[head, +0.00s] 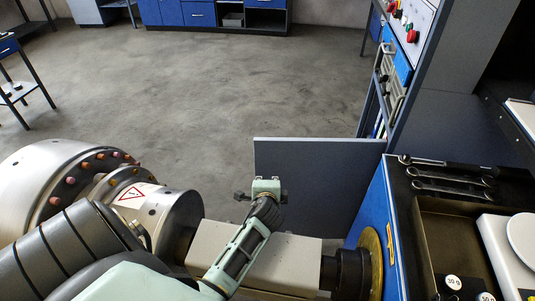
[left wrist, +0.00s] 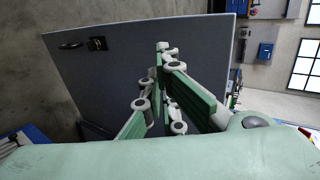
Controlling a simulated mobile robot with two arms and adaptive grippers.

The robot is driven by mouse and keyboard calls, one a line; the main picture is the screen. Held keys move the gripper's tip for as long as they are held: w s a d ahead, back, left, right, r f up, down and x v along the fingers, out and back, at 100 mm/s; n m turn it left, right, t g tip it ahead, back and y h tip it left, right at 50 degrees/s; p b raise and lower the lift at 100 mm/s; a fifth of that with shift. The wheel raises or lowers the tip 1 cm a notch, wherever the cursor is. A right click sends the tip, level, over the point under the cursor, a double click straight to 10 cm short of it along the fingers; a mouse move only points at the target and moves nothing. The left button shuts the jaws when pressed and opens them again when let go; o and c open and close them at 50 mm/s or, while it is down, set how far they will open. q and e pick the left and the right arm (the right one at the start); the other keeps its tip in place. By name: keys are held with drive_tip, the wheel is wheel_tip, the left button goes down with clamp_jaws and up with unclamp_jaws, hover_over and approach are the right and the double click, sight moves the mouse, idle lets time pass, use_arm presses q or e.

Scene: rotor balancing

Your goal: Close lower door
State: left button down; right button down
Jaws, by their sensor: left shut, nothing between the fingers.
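The lower door (head: 318,165) is a flat grey panel. In the head view it stands open, sticking out to the left from the machine's cabinet (head: 375,205). In the left wrist view the door (left wrist: 110,75) fills much of the upper left, with a dark handle and lock (left wrist: 97,44) near its upper left corner. My left gripper (head: 262,188) is shut and empty, in front of the door in the head view. Its fingers (left wrist: 166,52) overlap the panel in the left wrist view; I cannot tell whether they touch it. My right gripper is not in view.
A tray top with wrenches (head: 450,178) lies at the right, beside a panel with red and green buttons (head: 411,36). A large motor and shaft assembly (head: 165,215) fills the lower left. Open concrete floor (head: 215,95) lies beyond the door, with blue cabinets (head: 200,14) at the back.

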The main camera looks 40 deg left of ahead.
use_arm(q)
drive_tip(key=b, duration=0.1)
approach(268, 163)
wheel_tip(268, 163, down, 3)
drive_tip(key=w+a, duration=0.2)
drive_tip(key=w, duration=0.1)
drive_tip(key=shift+w+a+r, duration=0.1)
drive_tip(key=shift+a, duration=0.3)
drive_tip(key=shift+w+a, duration=0.35)
drive_tip(key=shift+w, duration=0.1)
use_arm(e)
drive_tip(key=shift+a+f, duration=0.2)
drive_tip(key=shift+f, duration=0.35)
